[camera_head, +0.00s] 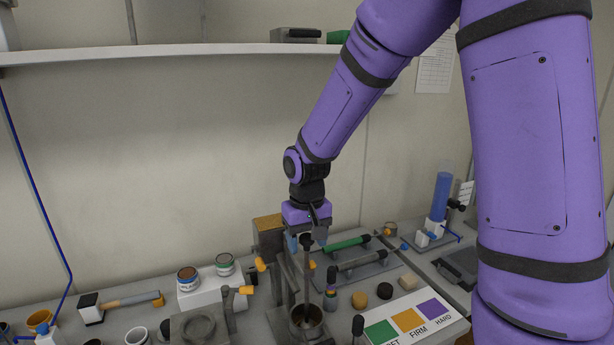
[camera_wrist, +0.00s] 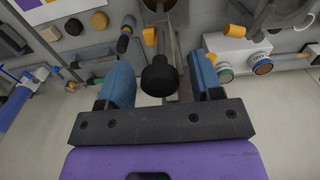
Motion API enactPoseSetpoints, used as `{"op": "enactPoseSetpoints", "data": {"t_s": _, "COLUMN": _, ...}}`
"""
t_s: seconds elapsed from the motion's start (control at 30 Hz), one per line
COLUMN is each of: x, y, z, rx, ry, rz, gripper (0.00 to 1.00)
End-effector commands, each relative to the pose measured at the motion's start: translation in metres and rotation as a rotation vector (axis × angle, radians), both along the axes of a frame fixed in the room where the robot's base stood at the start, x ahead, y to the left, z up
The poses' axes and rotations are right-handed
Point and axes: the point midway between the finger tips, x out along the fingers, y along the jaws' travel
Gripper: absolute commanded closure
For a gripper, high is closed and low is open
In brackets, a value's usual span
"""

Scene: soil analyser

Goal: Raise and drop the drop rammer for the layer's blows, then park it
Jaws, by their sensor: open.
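My gripper (camera_head: 306,242) is over the bench, pointing down above the drop rammer (camera_head: 306,275). The rammer's thin grey rod stands about upright, and its lower end goes into a round metal mould (camera_head: 291,326). In the wrist view, the rammer's round black knob (camera_wrist: 158,76) lies between the blue fingertips of my gripper (camera_wrist: 162,82). The fingers are open, with a gap on each side of the knob. The mould (camera_wrist: 152,6) is partly cut off at the top of that view. The rammer's foot is hidden inside the mould.
A grey post (camera_head: 270,238) with orange-tipped handles stands close left of the rammer. Right are a rack with green and grey cylinders (camera_head: 347,245), and a panel (camera_head: 410,320) with green, orange and purple squares. Cans (camera_head: 187,277), a mallet (camera_head: 120,303) and cups sit left.

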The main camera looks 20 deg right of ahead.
Motion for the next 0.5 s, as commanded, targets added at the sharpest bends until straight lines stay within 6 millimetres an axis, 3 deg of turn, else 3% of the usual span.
{"op": "enactPoseSetpoints", "data": {"t_s": 0.23, "x": 0.0, "y": 0.0, "z": -0.0005, "rx": 0.0, "ry": 0.0, "rz": 0.0, "gripper": 0.4}}
{"op": "enactPoseSetpoints", "data": {"t_s": 0.43, "x": 0.0, "y": 0.0, "z": -0.0003, "rx": 0.0, "ry": 0.0, "rz": 0.0, "gripper": 0.84}}
{"op": "enactPoseSetpoints", "data": {"t_s": 0.5, "x": 0.0, "y": -0.0001, "z": -0.0003, "rx": 0.0, "ry": 0.0, "rz": 0.0, "gripper": 0.85}}
